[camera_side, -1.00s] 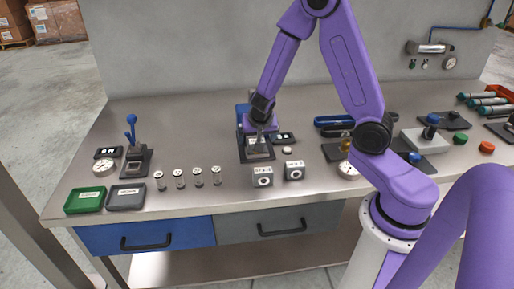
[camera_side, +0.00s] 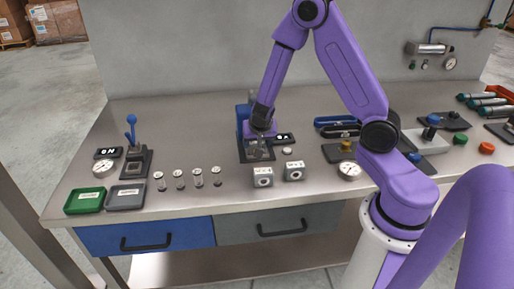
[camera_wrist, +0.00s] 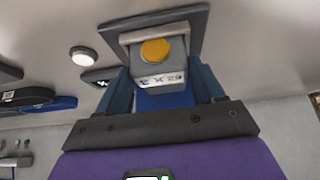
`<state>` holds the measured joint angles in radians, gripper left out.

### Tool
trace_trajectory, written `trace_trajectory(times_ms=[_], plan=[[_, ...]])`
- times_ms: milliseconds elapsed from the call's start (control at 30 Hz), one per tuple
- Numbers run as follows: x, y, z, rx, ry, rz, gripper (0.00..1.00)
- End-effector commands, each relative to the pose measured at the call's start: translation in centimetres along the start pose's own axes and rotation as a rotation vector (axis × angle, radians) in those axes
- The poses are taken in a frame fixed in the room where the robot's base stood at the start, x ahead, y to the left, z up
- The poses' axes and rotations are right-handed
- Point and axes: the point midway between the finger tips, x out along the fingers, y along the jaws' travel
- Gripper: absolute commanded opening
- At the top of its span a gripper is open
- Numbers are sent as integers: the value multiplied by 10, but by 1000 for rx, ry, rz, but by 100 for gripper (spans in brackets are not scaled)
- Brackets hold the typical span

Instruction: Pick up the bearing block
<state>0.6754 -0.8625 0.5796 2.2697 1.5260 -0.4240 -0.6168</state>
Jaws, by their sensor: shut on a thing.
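The bearing block (camera_wrist: 160,72) is a grey block with a yellow-bronze round face and a printed label. In the wrist view it sits between the two blue fingers of my gripper (camera_wrist: 159,80), which is shut on it. Beyond the block is a dark plate (camera_wrist: 185,22) with a light raised frame beside the block. In the side view my gripper (camera_side: 259,148) is low over the dark base of a blue-backed fixture (camera_side: 242,119), and mostly hides the block. I cannot tell whether the block still touches the fixture.
Two grey blocks with round holes (camera_side: 263,177) (camera_side: 294,171) stand in front of the fixture. A small display (camera_side: 285,138) and a white button (camera_side: 287,152) are to its right. Several small glass vials (camera_side: 197,177) stand to the left, near green (camera_side: 85,200) and grey trays (camera_side: 126,197).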

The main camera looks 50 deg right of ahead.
Motion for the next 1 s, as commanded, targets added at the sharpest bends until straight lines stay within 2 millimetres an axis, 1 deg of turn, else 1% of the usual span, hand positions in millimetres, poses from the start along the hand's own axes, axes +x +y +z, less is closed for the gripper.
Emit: trace_trajectory(times_ms=[333,567,767,1000], plan=[[-4,0,-3,0,2,0,18],[-15,-1,-9,2,3,-2,18],[-29,-1,-16,2,4,-3,18],[-62,12,-13,3,5,-3,18]])
